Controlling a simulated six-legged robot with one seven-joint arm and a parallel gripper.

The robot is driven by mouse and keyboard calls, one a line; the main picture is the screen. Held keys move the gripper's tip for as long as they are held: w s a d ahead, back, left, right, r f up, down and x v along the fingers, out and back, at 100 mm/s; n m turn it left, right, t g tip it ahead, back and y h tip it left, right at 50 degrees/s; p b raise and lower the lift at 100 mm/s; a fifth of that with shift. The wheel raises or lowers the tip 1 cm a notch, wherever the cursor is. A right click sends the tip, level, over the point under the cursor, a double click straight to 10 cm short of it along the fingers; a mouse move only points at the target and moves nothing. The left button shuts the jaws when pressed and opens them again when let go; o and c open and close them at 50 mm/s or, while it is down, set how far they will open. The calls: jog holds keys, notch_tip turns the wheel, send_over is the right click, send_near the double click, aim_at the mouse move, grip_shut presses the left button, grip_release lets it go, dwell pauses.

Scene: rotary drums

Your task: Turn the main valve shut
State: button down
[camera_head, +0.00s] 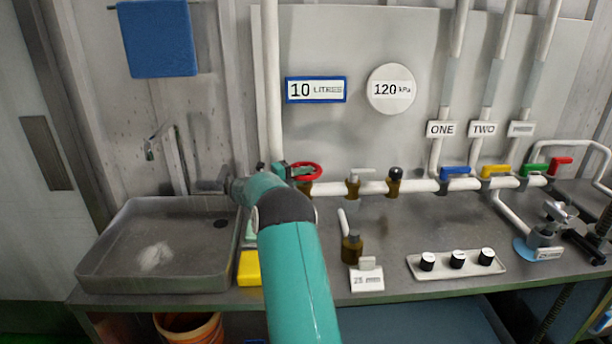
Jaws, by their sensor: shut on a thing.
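The red round handwheel (308,170) sits on a brass valve on the white pipe along the back of the bench, and I take it as the main valve. My teal arm reaches up from the bottom middle. My gripper (289,170) is at the left side of the red wheel, shut on its rim. The fingers are small and partly hidden by my arm, so the exact grip is hard to see.
A grey sink (160,245) is at the left. Brass valves (353,188) and blue (455,171), yellow (496,170), green (536,169) and red (562,162) lever handles line the pipe. A yellow block (249,268) is beside my arm.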

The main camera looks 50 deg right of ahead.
jog(key=shift+w+m+g+y, duration=0.15)
jog(key=shift+m+g+y, duration=0.15)
jog(key=shift+m+g, duration=0.3)
jog(key=shift+r+g, duration=0.1)
jog(key=shift+g, duration=0.2)
jog(key=c, duration=1.4)
grip_release()
jog(key=shift+o, duration=0.2)
jog(key=v, duration=1.3)
jog(key=shift+w+a, duration=0.25)
jog(key=shift+a, duration=0.1)
jog(key=shift+r, duration=0.1)
